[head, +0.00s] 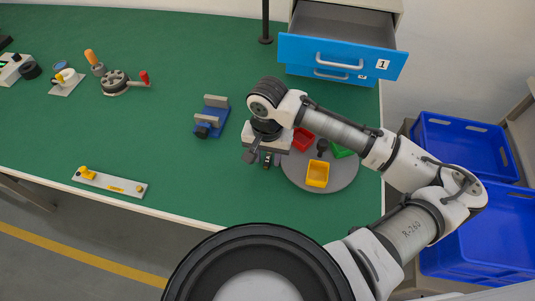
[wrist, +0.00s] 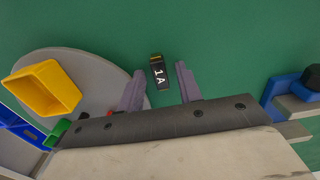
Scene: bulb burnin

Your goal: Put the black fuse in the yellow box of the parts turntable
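The black fuse (wrist: 159,72), marked "1A" in white with a gold end, lies on the green table. In the head view the fuse (head: 267,161) shows just in front of my gripper, left of the turntable. My gripper (wrist: 157,80) is open, its two fingers apart on either side of the fuse; whether they touch it I cannot tell. My gripper (head: 263,158) also shows in the head view, pointing down. The yellow box (head: 317,174) sits on the front of the grey parts turntable (head: 345,180). The yellow box (wrist: 45,88) is at the left in the wrist view and looks empty.
A red box (head: 303,139) and a partly hidden green box (head: 340,150) share the turntable. A blue vise (head: 211,118) stands to the left. An open blue-fronted drawer (head: 343,58) is behind. Blue crates (head: 465,145) stand at the right. The table's front left is mostly clear.

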